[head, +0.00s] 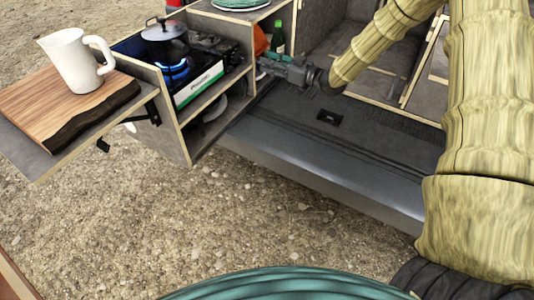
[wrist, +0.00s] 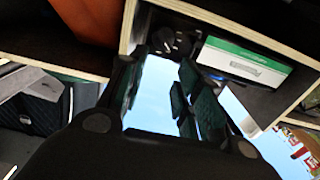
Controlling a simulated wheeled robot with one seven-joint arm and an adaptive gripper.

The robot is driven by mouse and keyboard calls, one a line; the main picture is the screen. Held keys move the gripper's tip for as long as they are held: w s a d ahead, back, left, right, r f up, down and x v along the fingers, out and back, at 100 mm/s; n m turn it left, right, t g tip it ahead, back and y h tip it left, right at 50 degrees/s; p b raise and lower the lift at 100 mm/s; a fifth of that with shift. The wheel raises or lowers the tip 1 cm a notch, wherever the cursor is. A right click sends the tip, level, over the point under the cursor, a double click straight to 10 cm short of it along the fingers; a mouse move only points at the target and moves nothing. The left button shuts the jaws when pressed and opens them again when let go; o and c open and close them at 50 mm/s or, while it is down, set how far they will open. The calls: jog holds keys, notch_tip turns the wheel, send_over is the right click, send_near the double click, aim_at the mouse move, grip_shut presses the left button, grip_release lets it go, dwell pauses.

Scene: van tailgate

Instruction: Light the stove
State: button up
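The camping stove (head: 197,86) sits in the upper compartment of the wooden cabinet, with a green and white label on its front. A blue flame (head: 175,71) burns under a lidded pot (head: 165,46) on it. In the wrist view the stove's label (wrist: 245,64) shows at upper right, with a black knob (wrist: 162,40) to its left. My gripper (head: 264,63) is just right of the cabinet. In the wrist view its fingers (wrist: 155,95) stand apart with nothing seen between them, below the knob and apart from it. The knob is hidden in the head view.
A white jug (head: 72,60) stands on a wooden board (head: 30,103) on the left side shelf. A green bottle (head: 278,38) and an orange item (head: 260,40) stand behind my gripper. The cabinet's side wall (head: 246,50) is close to my fingers. The van floor (head: 330,150) in front is clear.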

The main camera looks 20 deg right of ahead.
jog(key=s+a+f+m+g+h+p, duration=0.3)
jog(key=s+a+f+p, duration=0.2)
jog(key=s+f, duration=0.4)
jog(key=s+a+f+m+g+h+p, duration=0.3)
jog(key=s+a+f+p, duration=0.2)
jog(key=s+f, duration=0.4)
jog(key=shift+s+f+h+p, duration=0.3)
jog(key=shift+s+p, duration=0.4)
jog(key=shift+s, duration=1.4)
jog(key=shift+a, duration=0.1)
